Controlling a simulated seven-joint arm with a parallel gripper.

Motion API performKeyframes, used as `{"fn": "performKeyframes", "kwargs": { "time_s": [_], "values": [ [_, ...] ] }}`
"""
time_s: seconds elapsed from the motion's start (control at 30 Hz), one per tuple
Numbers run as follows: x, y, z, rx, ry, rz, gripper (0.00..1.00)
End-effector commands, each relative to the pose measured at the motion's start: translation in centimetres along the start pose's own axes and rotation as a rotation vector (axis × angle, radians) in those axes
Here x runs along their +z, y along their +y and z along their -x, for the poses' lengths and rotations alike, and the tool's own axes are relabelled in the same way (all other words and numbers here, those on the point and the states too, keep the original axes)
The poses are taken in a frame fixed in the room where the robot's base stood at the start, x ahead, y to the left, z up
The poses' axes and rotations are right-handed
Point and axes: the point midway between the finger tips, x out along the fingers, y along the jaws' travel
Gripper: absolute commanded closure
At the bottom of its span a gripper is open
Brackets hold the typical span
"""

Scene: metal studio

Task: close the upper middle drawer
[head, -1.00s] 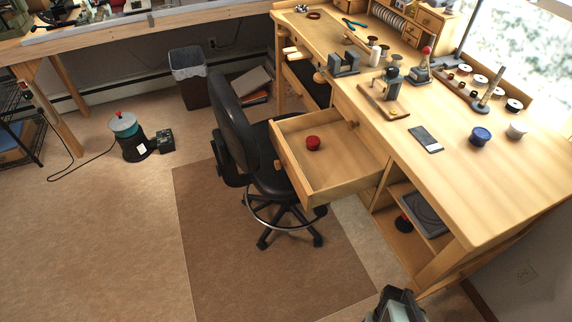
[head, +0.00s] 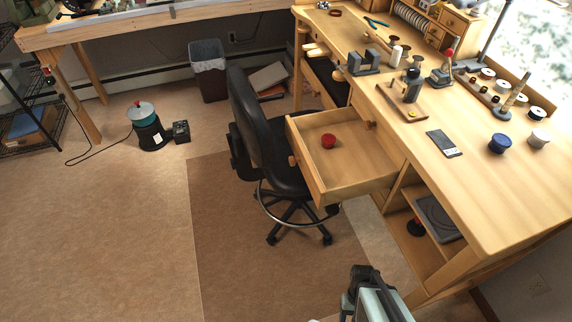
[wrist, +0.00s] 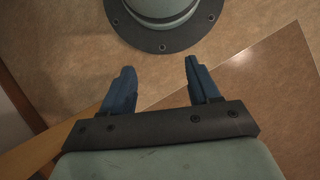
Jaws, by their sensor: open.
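The upper middle drawer (head: 350,178) is pulled well out of the wooden workbench (head: 480,190) in the head view. A round red object (head: 328,141) lies inside it. A small round wooden knob (head: 292,161) is on its front panel. At the bottom of the head view my arm's end shows, low and in front of the bench, well apart from the drawer. In the wrist view my gripper (wrist: 158,82) has its two blue fingers spread apart with nothing between them, above the floor. The drawer is not recognisable in the wrist view.
A black office chair (head: 262,135) stands close against the left side of the open drawer. Tools and spools lie on the bench top. An open shelf (head: 425,240) is below the bench's right part.

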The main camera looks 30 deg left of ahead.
Motion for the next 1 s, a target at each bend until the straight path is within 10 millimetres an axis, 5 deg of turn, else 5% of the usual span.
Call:
{"fn": "performKeyframes", "kwargs": {
  "time_s": [1.0],
  "values": [
    [-7.8, -21.9, 11.1, 0.405, 0.29, 0.605, 0.39]
  ]
}}
